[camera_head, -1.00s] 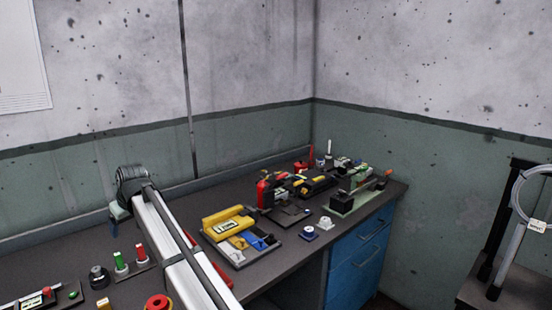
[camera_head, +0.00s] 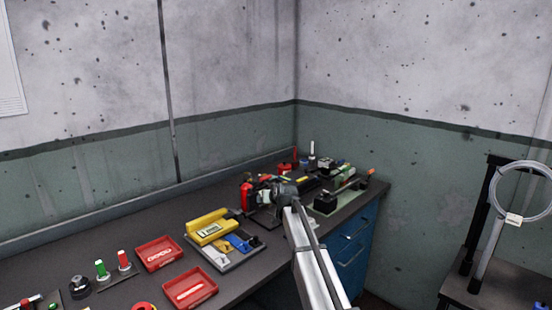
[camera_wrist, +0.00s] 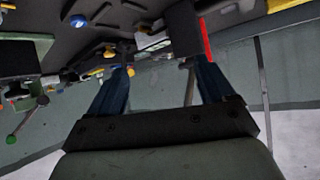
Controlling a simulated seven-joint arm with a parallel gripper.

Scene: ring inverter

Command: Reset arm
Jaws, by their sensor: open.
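My gripper shows in the wrist view (camera_wrist: 160,85), with its two dark blue fingers spread apart and nothing between them. The picture there is turned, with the bench surface at the top and the wall below. In the head view my silver arm reaches up over the right part of the bench, and its end hides what lies just behind it. The fingers cannot be made out in that view.
The dark bench (camera_head: 130,224) runs along the wall. On it stand red trays (camera_head: 190,288), a yellow tool set (camera_head: 209,226), a red extinguisher-like bottle (camera_head: 248,195) and a green fixture (camera_head: 337,198). Blue drawers (camera_head: 358,240) are below. A stand holds a ring (camera_head: 524,190) at right.

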